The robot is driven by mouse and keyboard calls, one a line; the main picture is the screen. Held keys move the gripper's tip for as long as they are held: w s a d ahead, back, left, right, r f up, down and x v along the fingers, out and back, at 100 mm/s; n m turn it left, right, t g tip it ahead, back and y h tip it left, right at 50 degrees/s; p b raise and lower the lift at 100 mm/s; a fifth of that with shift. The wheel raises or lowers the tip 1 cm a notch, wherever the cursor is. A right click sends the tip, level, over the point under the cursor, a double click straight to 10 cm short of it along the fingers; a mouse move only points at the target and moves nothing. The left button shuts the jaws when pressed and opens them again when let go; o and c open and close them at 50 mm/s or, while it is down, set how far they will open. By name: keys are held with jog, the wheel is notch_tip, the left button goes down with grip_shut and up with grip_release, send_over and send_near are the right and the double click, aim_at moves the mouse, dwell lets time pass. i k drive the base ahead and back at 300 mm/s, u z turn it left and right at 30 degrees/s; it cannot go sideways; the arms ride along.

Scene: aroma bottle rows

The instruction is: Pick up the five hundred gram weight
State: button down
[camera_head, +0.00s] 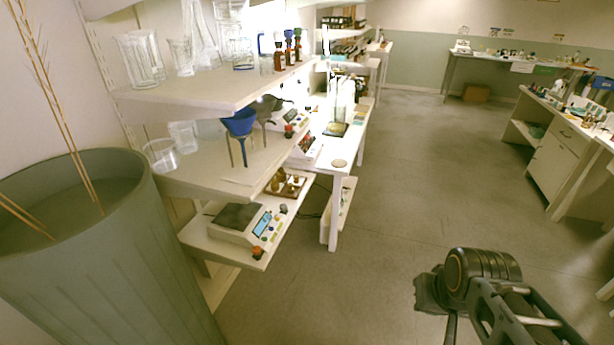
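A brown wooden tray (296,193) with several small brass-coloured weights (277,185) sits on the lower shelf at left of centre, behind a balance. The weights are too small for me to read any marking, so I cannot tell which is the five hundred gram one. Part of my arm (482,268) shows at the lower right, over open floor and well apart from the shelves. No gripper fingers can be made out, and nothing held is visible.
A balance (240,218) stands on the lower shelf, in front of the tray. Funnels (239,123) on a stand and glassware fill the shelves above. A large grey-green bin (90,250) stands at left. The floor (400,170) in the middle is clear.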

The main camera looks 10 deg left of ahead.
aim_at(274, 185)
jog(key=i, duration=0.75)
jog(key=u, duration=0.8)
jog(key=i, duration=0.45)
jog(key=u, duration=3.4)
jog(key=k, duration=1.05)
jog(key=z, duration=1.35)
jog(key=i, duration=1)
jog(key=u, duration=0.05)
